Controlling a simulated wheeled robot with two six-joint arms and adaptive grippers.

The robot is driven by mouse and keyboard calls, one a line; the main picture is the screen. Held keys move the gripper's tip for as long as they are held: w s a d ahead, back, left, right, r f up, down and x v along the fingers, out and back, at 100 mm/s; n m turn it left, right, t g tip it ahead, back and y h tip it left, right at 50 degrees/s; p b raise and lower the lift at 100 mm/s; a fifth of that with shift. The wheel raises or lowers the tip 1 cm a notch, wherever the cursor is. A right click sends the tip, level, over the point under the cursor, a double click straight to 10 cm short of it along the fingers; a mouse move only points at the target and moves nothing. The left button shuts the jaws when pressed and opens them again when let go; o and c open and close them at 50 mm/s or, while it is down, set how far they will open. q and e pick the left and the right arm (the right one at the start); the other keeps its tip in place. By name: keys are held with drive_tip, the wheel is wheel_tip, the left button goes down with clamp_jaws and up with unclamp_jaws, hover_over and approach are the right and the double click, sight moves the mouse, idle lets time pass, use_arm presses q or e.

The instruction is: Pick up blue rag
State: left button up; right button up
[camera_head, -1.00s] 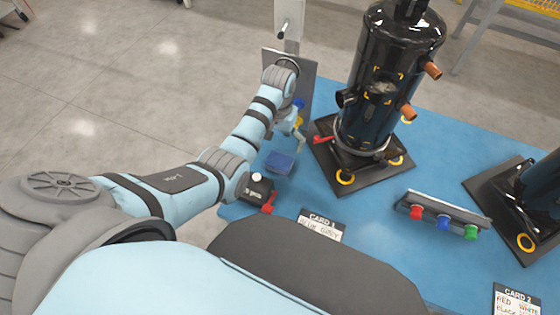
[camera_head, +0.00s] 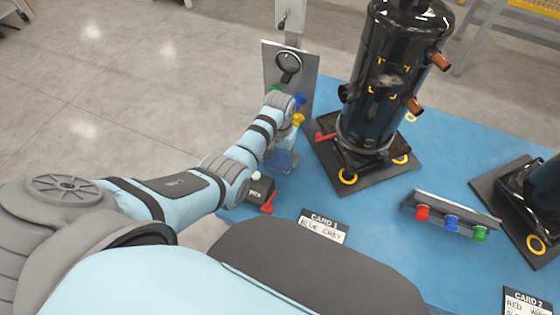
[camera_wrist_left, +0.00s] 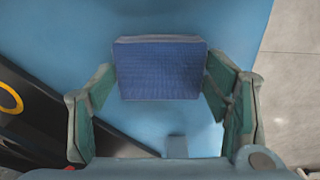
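The blue rag (camera_wrist_left: 160,68) is a folded, textured dark-blue block lying on the lighter blue table top. In the head view the rag (camera_head: 281,161) shows only in part, behind my left gripper (camera_head: 284,158). In the left wrist view my left gripper (camera_wrist_left: 160,112) is open, its two green-padded fingers apart at left and right. The rag lies between and a little beyond the fingers, and nothing is held. My right gripper is not in view.
A black compressor (camera_head: 385,90) stands on a dark base plate (camera_head: 365,178) right of the gripper. A small black box with a red part (camera_head: 262,192) sits near the left table edge. A grey upright panel (camera_head: 290,65) stands behind. A rack with coloured knobs (camera_head: 450,215) is at right.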

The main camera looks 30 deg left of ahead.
sight(280, 159)
use_arm(q)
wheel_tip(280, 159, up, 20)
drive_tip(key=p, duration=0.8)
drive_tip(key=o, duration=0.3)
drive_tip(key=shift+c, duration=1.3)
